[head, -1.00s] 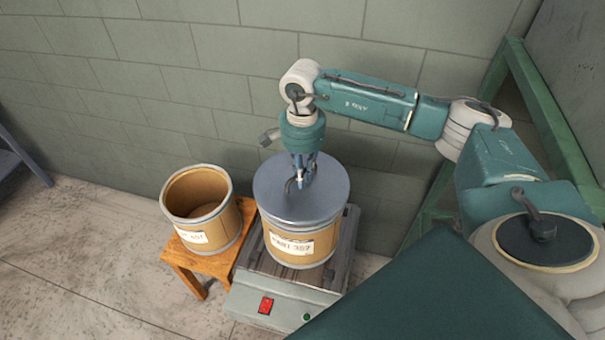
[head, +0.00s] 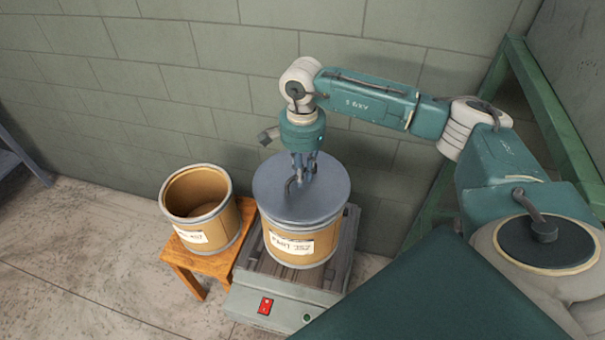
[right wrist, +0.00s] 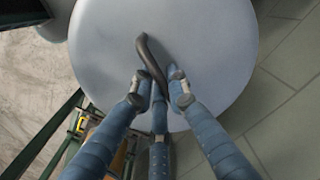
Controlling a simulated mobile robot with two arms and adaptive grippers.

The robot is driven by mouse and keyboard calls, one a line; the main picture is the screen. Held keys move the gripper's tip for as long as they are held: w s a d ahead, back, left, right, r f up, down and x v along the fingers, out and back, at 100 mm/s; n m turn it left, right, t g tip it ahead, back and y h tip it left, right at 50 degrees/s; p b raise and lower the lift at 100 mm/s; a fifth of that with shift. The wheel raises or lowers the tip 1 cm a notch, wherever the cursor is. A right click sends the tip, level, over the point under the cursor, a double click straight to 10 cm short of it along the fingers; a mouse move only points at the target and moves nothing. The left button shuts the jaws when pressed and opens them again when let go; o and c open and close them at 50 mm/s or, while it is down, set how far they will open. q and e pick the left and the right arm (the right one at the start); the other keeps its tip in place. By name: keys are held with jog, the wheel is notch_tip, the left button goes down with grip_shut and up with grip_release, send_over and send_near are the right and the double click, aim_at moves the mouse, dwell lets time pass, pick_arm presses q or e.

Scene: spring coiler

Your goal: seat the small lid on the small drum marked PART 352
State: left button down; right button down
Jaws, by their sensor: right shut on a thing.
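The small lid (head: 322,200) is a grey metal disc with a dark bent handle (head: 291,188). It lies over the top of the small drum (head: 303,243), a tan drum whose label reads PART 352. The lid looks level and its edge lines up with the drum's rim; I cannot tell whether it is fully down. My right gripper (head: 304,170) points down over the lid. In the right wrist view its fingers (right wrist: 158,92) are closed around the handle (right wrist: 149,62) on the pale lid (right wrist: 215,45). My left gripper is not in view.
The drum stands on a grey platform (head: 248,298) with a red switch. To its left, an open, empty-looking drum (head: 220,230) stands on a wooden stool (head: 207,262). A block wall (head: 120,100) is close behind. A green frame (head: 560,115) stands at the right.

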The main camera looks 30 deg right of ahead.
jog(key=c, duration=1.1)
grip_release()
jog(key=shift+r, duration=0.1)
notch_tip(320, 180, up, 12)
jog(key=p, duration=0.6)
dwell(0.4)
dwell(0.8)
